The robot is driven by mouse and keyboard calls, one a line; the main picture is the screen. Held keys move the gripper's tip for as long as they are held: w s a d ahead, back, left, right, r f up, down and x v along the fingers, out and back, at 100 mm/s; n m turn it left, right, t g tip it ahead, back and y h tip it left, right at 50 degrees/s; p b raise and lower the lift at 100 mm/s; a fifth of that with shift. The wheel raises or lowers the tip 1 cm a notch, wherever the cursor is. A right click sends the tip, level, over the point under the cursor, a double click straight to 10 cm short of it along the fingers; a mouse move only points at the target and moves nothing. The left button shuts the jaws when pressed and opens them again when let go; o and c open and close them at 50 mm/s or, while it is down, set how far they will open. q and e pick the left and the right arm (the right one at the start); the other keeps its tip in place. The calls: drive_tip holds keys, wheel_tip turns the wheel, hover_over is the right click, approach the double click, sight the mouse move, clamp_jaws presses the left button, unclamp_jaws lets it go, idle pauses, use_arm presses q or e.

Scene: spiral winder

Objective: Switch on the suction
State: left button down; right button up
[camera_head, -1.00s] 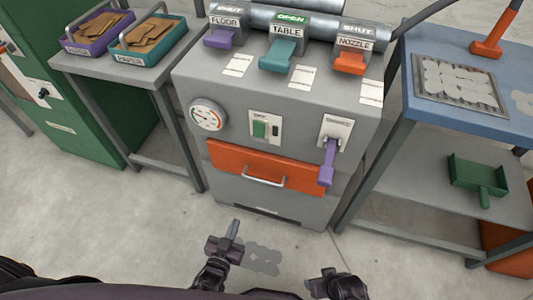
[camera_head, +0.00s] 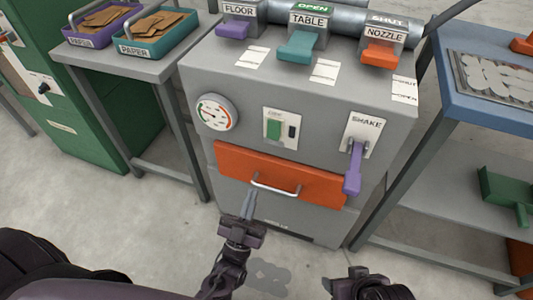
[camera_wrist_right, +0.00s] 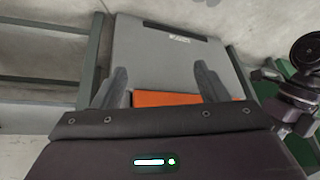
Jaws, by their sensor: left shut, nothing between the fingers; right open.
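The grey machine (camera_head: 330,92) stands ahead of me. On its front is a pale plate with a green switch (camera_head: 274,129) and a small dark part beside it; its small lettering is too blurred to read. My left gripper (camera_head: 248,204) is shut and empty, in front of the orange drawer and below the switch, apart from it. My right gripper (camera_head: 345,276) is low at the bottom of the head view. In the right wrist view its fingers (camera_wrist_right: 160,82) are open with nothing held between them.
A gauge (camera_head: 213,112) is left of the switch, and a purple SHAKE lever (camera_head: 353,170) hangs at right. The orange drawer (camera_head: 320,184) has a protruding handle (camera_head: 275,188). FLOOR, TABLE and NOZZLE levers line the top. Side tables flank the machine.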

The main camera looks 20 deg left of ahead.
use_arm(q)
approach(272, 134)
wheel_tip(272, 134, up, 4)
drive_tip(key=w, duration=0.4)
drive_tip(key=shift+w+f+b, duration=0.2)
drive_tip(key=shift+b, duration=0.2)
drive_tip(key=shift+w, duration=0.1)
use_arm(e)
drive_tip(key=shift+a+f+y, duration=0.15)
drive_tip(key=shift+a+y, duration=0.15)
drive_tip(key=shift+a, duration=0.25)
